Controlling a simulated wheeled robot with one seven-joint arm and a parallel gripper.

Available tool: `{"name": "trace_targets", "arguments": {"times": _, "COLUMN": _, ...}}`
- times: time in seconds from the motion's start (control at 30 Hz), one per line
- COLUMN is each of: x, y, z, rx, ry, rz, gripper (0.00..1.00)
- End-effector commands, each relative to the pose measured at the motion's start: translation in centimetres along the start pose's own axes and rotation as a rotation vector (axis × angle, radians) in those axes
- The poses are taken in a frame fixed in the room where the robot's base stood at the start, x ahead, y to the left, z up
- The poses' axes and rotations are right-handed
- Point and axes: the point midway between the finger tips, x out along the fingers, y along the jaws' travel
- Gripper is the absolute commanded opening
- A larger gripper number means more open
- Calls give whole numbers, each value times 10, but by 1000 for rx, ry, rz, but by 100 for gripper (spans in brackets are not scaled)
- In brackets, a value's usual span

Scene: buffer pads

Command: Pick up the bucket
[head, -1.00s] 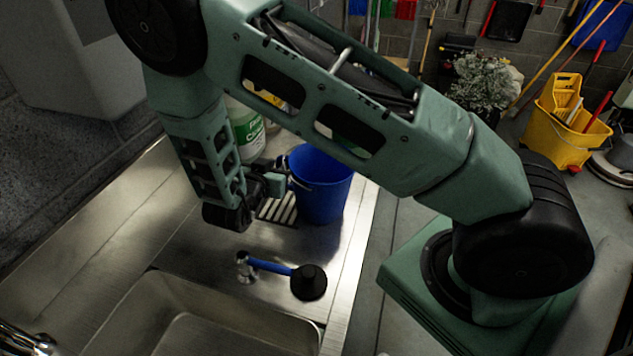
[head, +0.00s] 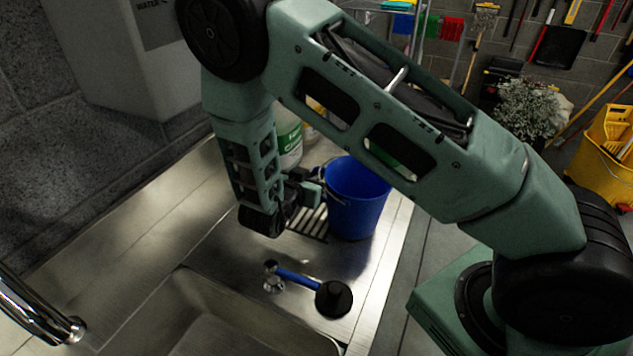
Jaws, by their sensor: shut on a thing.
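The blue bucket (head: 358,208) is upright at the right end of the steel counter, beside a slotted drain grate. Its upper right part is hidden behind my arm. My gripper (head: 318,186) is at the bucket's left side, near the rim, and is shut on the bucket's rim or handle; I cannot tell which part. Whether the bucket's base touches the counter is not clear.
A plunger (head: 332,298) with a blue handle lies on the steel counter (head: 200,213) in front of the bucket. A sink basin (head: 215,320) and a tap (head: 45,318) are at the lower left. Bottles (head: 289,145) stand behind my arm. A yellow mop bucket (head: 603,165) is on the floor.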

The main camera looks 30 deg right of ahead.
Motion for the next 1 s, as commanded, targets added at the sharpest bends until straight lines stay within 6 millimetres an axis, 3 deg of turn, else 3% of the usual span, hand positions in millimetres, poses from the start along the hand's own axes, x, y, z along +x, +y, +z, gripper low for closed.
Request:
{"name": "trace_targets", "arguments": {"times": 0.7, "x": -19, "y": 0, "z": -64, "rx": 2, "ry": 2, "rz": 0, "gripper": 0}}
{"name": "trace_targets", "arguments": {"times": 1.0, "x": -25, "y": 0, "z": -82, "rx": 2, "ry": 2, "rz": 1, "gripper": 0}}
